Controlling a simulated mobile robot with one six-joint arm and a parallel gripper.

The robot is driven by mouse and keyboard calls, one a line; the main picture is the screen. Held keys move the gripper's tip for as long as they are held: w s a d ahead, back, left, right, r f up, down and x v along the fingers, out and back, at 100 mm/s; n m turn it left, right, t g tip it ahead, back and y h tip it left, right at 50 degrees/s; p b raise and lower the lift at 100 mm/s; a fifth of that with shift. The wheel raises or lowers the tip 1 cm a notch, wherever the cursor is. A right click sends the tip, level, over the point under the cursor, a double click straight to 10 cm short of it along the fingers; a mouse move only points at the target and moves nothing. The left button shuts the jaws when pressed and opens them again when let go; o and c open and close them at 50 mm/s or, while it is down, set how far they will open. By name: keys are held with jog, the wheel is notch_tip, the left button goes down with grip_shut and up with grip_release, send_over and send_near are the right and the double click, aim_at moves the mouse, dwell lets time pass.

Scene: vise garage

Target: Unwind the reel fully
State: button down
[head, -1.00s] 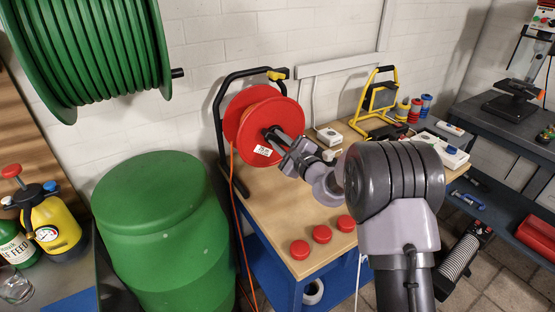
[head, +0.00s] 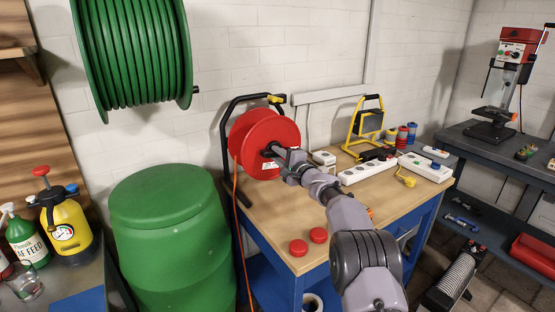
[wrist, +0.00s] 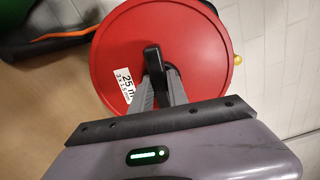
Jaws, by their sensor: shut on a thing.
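The red cable reel (head: 263,144) stands upright in its black frame (head: 223,124) at the back left of the wooden workbench. An orange cable (head: 241,205) hangs from it down past the bench's left edge. In the wrist view the reel's red disc (wrist: 195,50) faces me, with a white "25 m" label (wrist: 127,85) at its left side. My gripper (head: 272,150) is at the front face of the reel. In the wrist view its fingers (wrist: 158,88) are shut on the black crank handle (wrist: 152,58). How much cable is left on the reel is hidden.
Red caps (head: 309,242) sit on the bench front. White power strips (head: 368,172) and a yellow work lamp (head: 367,122) stand to the right. A green barrel (head: 168,235) stands left of the bench; a green hose reel (head: 133,55) hangs above it.

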jog(key=shift+r, duration=0.25)
jog(key=c, duration=1.3)
grip_release()
jog(key=shift+w+a+f, duration=0.1)
jog(key=shift+w+f, duration=0.05)
jog(key=shift+f, duration=0.05)
jog(key=p+v, duration=0.3)
jog(key=v, duration=1.4)
jog(key=shift+s+d, duration=0.25)
